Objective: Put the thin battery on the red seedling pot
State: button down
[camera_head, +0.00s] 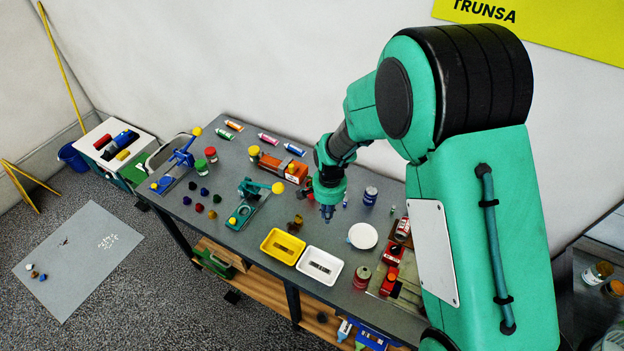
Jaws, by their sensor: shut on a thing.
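A small upright thing (346,201) stands right of my gripper.
A yellow tray (263,246) and a white tray (301,266) lie in front of my gripper. A white plate (363,236) and a dark blue can (370,196) stand right of it. A brown object (295,222) lies left.

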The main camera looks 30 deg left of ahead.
jog(key=w+a+p, duration=0.1)
jog(key=w+a+r+p, duration=0.1)
jog(key=a, duration=0.1)
jog(key=shift+w+r+p, duration=0.1)
jog(key=shift+r+p, duration=0.05)
jog(key=shift+p, duration=0.25)
jog(key=shift+a, duration=0.1)
jog(key=w+a+p, duration=0.1)
jog(key=w+a, duration=0.2)
jog(key=w, duration=0.1)
jog(key=w+a+f, duration=0.1)
jog(key=w+a, duration=0.3)
jog(key=w+a+p, duration=0.1)
jog(key=w+a, duration=0.2)
jog(key=w, duration=0.1)
jog(key=shift+a+f+p, duration=0.25)
jog(key=shift+p, duration=0.05)
dwell(0.5)
jog(key=shift+f+p, duration=0.45)
jog(key=shift+f, duration=1.3)
jog(key=shift+f, duration=0.15)
